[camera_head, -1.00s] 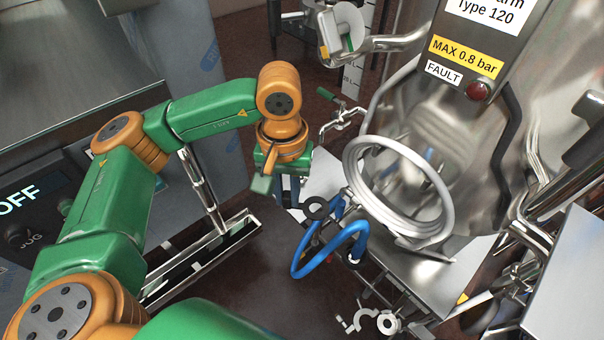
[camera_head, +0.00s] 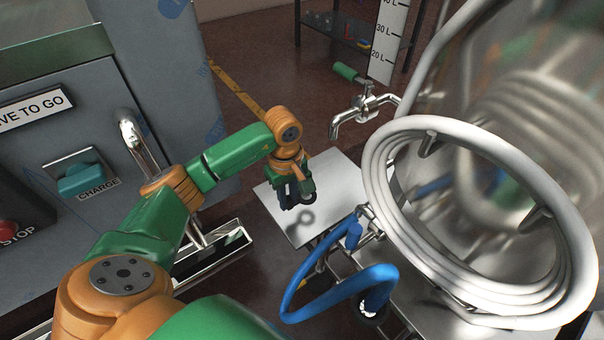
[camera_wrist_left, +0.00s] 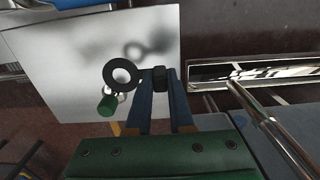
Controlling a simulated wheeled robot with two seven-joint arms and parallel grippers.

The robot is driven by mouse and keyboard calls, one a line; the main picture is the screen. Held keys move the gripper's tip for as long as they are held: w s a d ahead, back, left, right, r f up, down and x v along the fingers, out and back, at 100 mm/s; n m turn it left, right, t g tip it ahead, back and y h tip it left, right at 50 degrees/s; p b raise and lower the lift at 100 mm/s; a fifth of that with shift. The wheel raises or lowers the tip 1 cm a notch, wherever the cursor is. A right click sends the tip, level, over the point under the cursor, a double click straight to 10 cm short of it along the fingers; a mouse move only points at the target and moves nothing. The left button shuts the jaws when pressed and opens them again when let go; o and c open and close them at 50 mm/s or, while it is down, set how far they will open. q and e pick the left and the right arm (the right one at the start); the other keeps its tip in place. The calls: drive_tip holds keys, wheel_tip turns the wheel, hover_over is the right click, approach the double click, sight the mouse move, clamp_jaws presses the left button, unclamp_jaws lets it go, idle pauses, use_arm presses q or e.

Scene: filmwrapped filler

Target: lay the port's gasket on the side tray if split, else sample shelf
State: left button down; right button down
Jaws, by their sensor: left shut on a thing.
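My left gripper (camera_head: 293,190) is shut on a black ring gasket (camera_head: 308,197) above a pale metal plate (camera_head: 276,212). In the left wrist view, the gripper's fingers (camera_wrist_left: 157,85) pinch the gasket's short tab, and the ring (camera_wrist_left: 108,75) sticks out to the left. No split shows on the visible ring, though the picture is small. The ring's shadow falls on the bare plate (camera_wrist_left: 75,35), apart from the ring. I cannot tell whether this plate is the side tray or the sample shelf. My right gripper is not in view.
A steel tap with a green handle (camera_head: 345,72) stands behind the plate. A large coiled metal tube (camera_head: 385,165) and a blue hose (camera_head: 300,285) are to the right. A narrow metal trough (camera_head: 235,243) lies left of the plate. A grey cabinet (camera_head: 110,110) stands at left.

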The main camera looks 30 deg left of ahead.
sight(290, 218)
use_arm(q)
wheel_tip(290, 218, down, 5)
drive_tip(key=shift+r+b, duration=0.15)
drive_tip(key=shift+b, duration=0.25)
drive_tip(key=shift+f, duration=0.2)
drive_tip(key=c, duration=0.8)
unclamp_jaws()
drive_tip(key=shift+r, duration=0.2)
wheel_tip(290, 218, up, 11)
drive_tip(key=shift+r+p, duration=0.15)
drive_tip(key=shift+p, duration=1)
drive_tip(key=shift+r, duration=0.4)
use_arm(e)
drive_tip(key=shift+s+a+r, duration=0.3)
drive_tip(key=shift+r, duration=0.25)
